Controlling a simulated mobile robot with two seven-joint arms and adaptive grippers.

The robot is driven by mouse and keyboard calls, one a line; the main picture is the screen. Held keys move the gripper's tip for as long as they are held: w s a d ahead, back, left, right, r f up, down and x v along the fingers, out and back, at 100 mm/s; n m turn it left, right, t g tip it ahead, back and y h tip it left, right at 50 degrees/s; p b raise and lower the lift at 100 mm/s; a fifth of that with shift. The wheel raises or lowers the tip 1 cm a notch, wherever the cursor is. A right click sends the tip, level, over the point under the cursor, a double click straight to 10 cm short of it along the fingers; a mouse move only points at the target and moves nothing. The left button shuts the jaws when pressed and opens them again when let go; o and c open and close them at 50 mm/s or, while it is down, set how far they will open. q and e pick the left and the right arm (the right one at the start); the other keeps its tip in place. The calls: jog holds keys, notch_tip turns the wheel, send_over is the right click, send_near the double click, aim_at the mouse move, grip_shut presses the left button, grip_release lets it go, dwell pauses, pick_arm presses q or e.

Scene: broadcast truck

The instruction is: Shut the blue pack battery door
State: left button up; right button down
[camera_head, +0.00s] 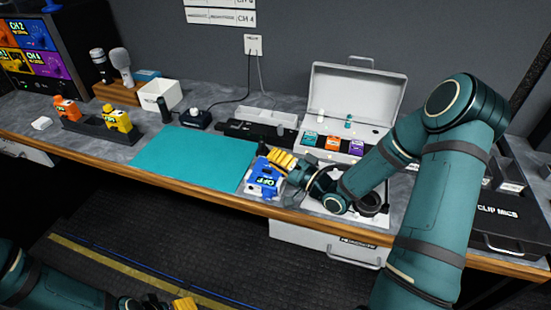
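The blue pack (265,181) lies on the table at the right edge of the teal mat, near the table's front edge. It has a pale label with dark lettering. Its battery door is too small to make out, so I cannot tell how far open it is. My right gripper (280,160) has yellow fingers and is right at the pack's upper right side, partly covering it. I cannot tell whether the fingers touch the pack or how far apart they are. My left gripper (184,303) is low at the bottom edge, mostly cut off, away from the table.
The teal mat (190,157) is bare. Orange (66,108) and yellow (117,118) packs stand in a dark holder at left. A white open bin (161,94) and microphones are behind. An open white case (353,100) stands behind my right arm. A drawer (325,244) is below the table.

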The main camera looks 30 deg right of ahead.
aim_at(275, 170)
notch_tip(275, 170, up, 10)
jog(key=shift+f, duration=0.15)
dwell(0.3)
